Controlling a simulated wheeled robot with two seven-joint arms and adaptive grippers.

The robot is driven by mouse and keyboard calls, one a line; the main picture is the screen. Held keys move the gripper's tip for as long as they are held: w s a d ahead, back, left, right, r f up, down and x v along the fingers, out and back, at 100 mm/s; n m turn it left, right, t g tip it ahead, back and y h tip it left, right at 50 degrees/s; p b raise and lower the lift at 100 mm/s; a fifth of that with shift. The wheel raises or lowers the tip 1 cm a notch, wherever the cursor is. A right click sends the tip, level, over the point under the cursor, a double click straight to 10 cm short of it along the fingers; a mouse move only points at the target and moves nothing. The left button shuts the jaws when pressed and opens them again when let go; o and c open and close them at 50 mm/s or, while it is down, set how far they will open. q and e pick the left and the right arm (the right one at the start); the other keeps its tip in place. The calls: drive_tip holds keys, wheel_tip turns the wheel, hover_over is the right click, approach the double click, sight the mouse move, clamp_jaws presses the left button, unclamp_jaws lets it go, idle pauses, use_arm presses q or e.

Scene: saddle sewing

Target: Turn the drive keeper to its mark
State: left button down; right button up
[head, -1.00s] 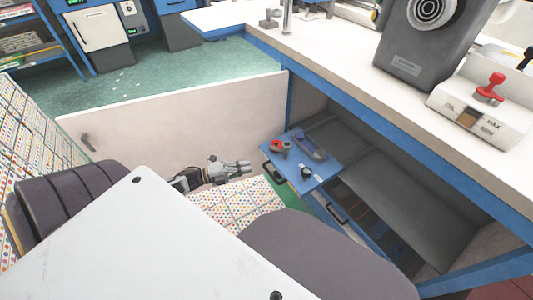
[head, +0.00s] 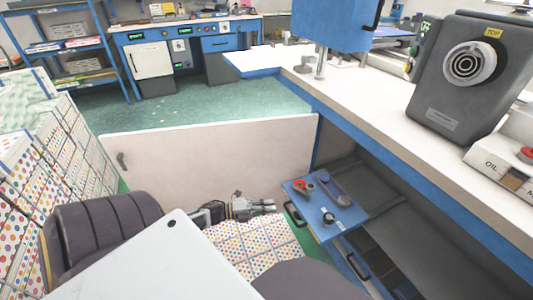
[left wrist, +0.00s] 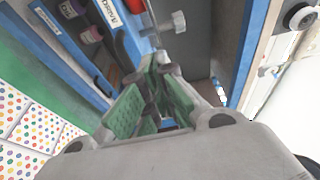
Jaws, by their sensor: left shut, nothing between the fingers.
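My left gripper (head: 268,206) is low in the head view, in front of the white panel and just left of the blue pull-out tray. Its fingers are shut and empty. In the left wrist view its green-padded fingers (left wrist: 152,100) point toward the cabinet. My right gripper is not in view.
The white panel (head: 220,155) stands behind the gripper. The white worktop (head: 385,110) overhangs the cabinet at right.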

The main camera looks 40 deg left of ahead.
sight(303, 190)
use_arm(q)
drive_tip(key=b+x, duration=0.2)
drive_tip(key=x, duration=0.5)
drive_tip(key=shift+w+d, duration=0.25)
drive_tip(key=shift+w, duration=0.05)
drive_tip(key=shift+w+a+b, duration=0.15)
drive_tip(key=shift+w+b, duration=0.35)
drive_tip(key=shift+w, duration=0.45)
drive_tip(key=shift+w+a+b, duration=0.2)
drive_tip(key=shift+w+b, duration=0.3)
drive_tip(key=shift+w, duration=0.45)
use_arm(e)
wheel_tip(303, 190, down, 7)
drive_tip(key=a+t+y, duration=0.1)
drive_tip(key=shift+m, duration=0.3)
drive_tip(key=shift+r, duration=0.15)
